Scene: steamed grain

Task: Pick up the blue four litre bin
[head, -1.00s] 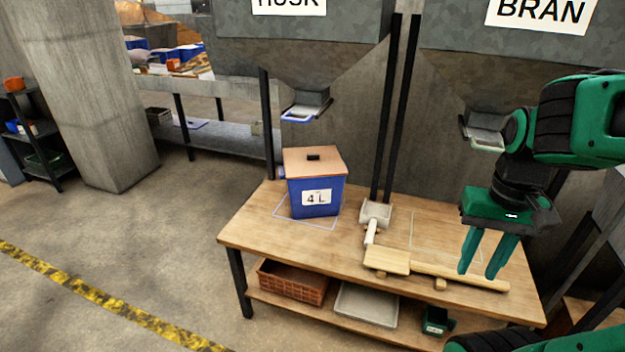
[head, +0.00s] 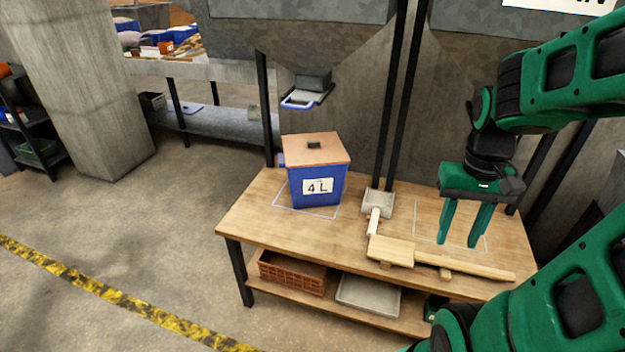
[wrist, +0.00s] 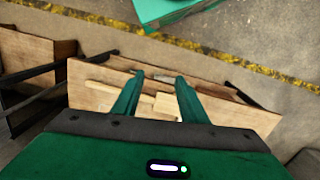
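The blue four litre bin (head: 317,190) stands upright on the wooden table (head: 262,227), inside a pale outlined square at its left end. It has a white "4 L" label and a flat tan lid (head: 322,150) with a dark knob. My gripper (head: 457,244) hangs over the right part of the table, well to the right of the bin. Its green fingers point down, apart and empty. In the wrist view the open fingers (wrist: 157,84) frame the table and wooden tool; I cannot make out the bin there.
Black posts (head: 399,90) rise behind the scoop. A chute with a blue-edged tray (head: 306,95) hangs above the bin. A brown crate (head: 292,272) and grey tray (head: 368,294) sit on the lower shelf.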

